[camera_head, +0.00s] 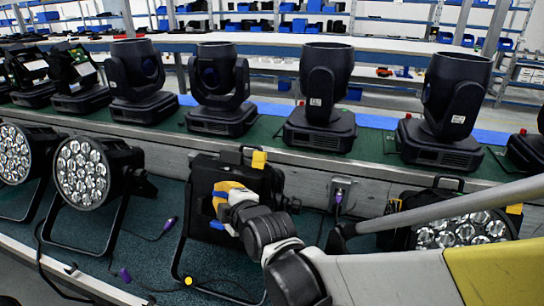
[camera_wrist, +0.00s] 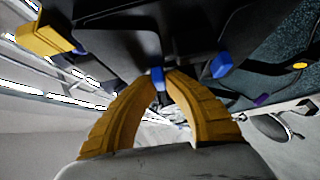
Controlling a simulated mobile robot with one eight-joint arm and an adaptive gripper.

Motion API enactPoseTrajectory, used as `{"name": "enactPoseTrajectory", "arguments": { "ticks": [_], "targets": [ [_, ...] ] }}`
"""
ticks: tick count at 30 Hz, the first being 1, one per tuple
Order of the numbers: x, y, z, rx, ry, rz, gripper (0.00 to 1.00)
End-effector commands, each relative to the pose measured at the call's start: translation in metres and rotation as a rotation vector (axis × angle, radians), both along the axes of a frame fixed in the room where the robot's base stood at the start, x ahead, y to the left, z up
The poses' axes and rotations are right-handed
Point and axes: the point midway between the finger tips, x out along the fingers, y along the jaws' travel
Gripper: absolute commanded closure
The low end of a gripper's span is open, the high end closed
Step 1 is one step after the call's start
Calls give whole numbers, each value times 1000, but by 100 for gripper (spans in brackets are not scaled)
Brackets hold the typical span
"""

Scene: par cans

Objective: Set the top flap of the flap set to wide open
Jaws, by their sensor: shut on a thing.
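The flap set (camera_head: 265,182) is black and sits on the front of a black par can in the lower middle of the head view. Its dark panels (camera_wrist: 120,45) fill the upper part of the wrist view. It has a yellow tab (camera_head: 259,160) near the top, also seen in the wrist view (camera_wrist: 45,35), and small blue tabs, one (camera_wrist: 221,65) right of my fingers. My gripper (camera_head: 222,195) is at its front. In the wrist view its yellow fingers (camera_wrist: 165,78) are shut on another blue tab (camera_wrist: 157,78). Which flap this tab belongs to, I cannot tell.
Two lit-faced par cans (camera_head: 85,172) stand left; another (camera_head: 462,225) is at right, partly behind my arm. Moving-head lamps (camera_head: 322,95) line the bench behind. A grey socket box (camera_head: 341,190) is right of the flap set. Cables with purple plugs (camera_head: 170,223) lie on the green mat.

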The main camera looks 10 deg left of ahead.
Motion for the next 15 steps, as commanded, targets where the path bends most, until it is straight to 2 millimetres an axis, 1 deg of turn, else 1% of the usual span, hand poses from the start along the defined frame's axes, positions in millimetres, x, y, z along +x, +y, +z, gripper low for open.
{"name": "enactPoseTrajectory", "arguments": {
  "ticks": [1, 8, 15],
  "targets": [
    [0, 0, 5, 2, 18, 0, 100],
    [-4, 0, 16, 14, 168, -1, 100],
    [-8, 0, 28, 33, 390, -1, 100]
  ]
}}
